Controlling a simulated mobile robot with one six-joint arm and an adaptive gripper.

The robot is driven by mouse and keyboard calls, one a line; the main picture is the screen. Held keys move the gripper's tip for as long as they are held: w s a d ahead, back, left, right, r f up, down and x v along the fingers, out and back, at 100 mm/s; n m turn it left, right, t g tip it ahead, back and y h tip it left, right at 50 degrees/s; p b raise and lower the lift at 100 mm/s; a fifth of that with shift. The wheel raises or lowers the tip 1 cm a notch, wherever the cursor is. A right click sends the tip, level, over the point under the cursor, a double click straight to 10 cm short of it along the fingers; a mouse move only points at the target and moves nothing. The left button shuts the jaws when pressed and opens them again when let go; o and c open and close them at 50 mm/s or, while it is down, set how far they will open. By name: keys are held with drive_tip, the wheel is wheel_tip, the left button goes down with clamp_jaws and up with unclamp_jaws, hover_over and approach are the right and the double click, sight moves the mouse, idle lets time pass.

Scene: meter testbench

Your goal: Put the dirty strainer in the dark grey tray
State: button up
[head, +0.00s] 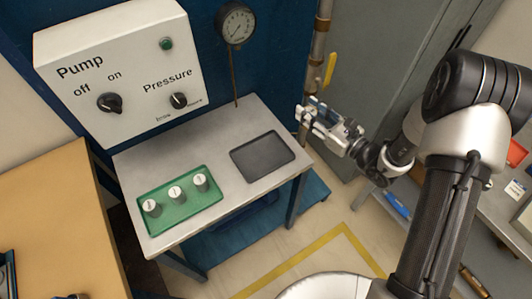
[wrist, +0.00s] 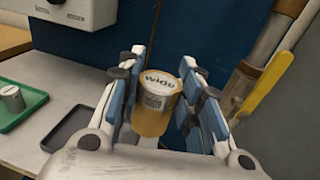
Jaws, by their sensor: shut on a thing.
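My gripper (head: 312,111) is to the right of the bench, out past the bench's back right corner and near the upright pipe. In the wrist view its blue-padded fingers (wrist: 160,88) are shut on a strainer (wrist: 151,122), a short amber cylinder with a pale top and label reading "wide". I cannot make the strainer out clearly in the head view. The dark grey tray (head: 262,157) lies empty on the right part of the bench, left of my gripper. Its edge also shows in the wrist view (wrist: 50,142).
A green tray (head: 157,222) with three white-topped cylinders (head: 176,194) stands at the bench's front left. A pump panel (head: 120,65) and a gauge (head: 236,24) are behind. A copper pipe with a yellow lever (head: 330,70) is close to my gripper.

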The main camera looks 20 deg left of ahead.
drive_tip(key=a+r, duration=0.1)
drive_tip(key=a, duration=1)
drive_tip(key=b, duration=0.5)
hover_over(270, 153)
wheel_tip(270, 153, down, 15)
drive_tip(key=shift+y, duration=0.3)
drive_tip(key=shift+f+b, duration=0.75)
drive_tip(key=shift+f, duration=1.65)
drive_tip(key=shift+f, duration=0.15)
drive_tip(key=o, duration=1.1)
